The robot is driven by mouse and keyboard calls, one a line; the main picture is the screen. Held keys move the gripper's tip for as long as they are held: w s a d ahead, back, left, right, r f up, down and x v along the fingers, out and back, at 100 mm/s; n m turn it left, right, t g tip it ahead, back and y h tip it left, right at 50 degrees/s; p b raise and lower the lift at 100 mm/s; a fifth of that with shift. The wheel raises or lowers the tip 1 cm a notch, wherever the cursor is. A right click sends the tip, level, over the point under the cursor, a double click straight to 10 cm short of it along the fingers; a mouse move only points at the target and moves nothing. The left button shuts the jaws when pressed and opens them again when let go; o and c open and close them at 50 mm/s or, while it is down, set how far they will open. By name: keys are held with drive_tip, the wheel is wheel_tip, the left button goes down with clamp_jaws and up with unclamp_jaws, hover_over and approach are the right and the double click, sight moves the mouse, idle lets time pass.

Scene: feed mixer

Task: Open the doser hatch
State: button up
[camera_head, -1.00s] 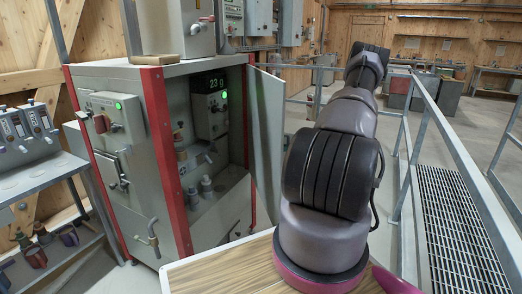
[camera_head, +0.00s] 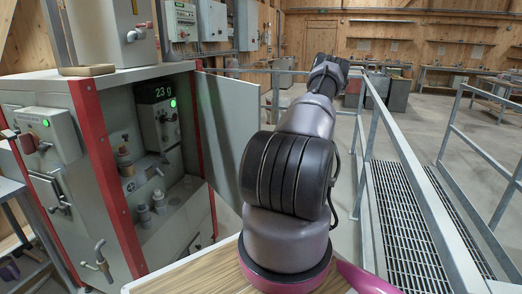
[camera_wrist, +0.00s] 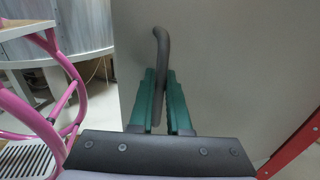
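The doser hatch (camera_head: 228,125) is the grey door on the right side of the red-edged cabinet. It stands swung out, with the cabinet interior exposed. In the wrist view the hatch panel (camera_wrist: 240,70) fills the middle and right. Its dark curved handle (camera_wrist: 162,50) runs down between the green fingers of my gripper (camera_wrist: 162,100). The fingers are close on both sides of the handle and appear shut on it. In the head view my gripper is hidden behind my arm and the hatch.
The cabinet (camera_head: 105,160) has a lit display (camera_head: 163,92) reading 23 g and pipe fittings inside. A metal railing (camera_head: 415,170) and a grated walkway (camera_head: 410,225) lie to the right. A pink tubular frame (camera_wrist: 50,120) is left in the wrist view. Open floor lies beyond the railing.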

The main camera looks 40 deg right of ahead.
drive_tip(key=shift+o, duration=0.4)
drive_tip(key=v, duration=1)
drive_tip(key=shift+d, duration=0.4)
drive_tip(key=shift+s, duration=0.1)
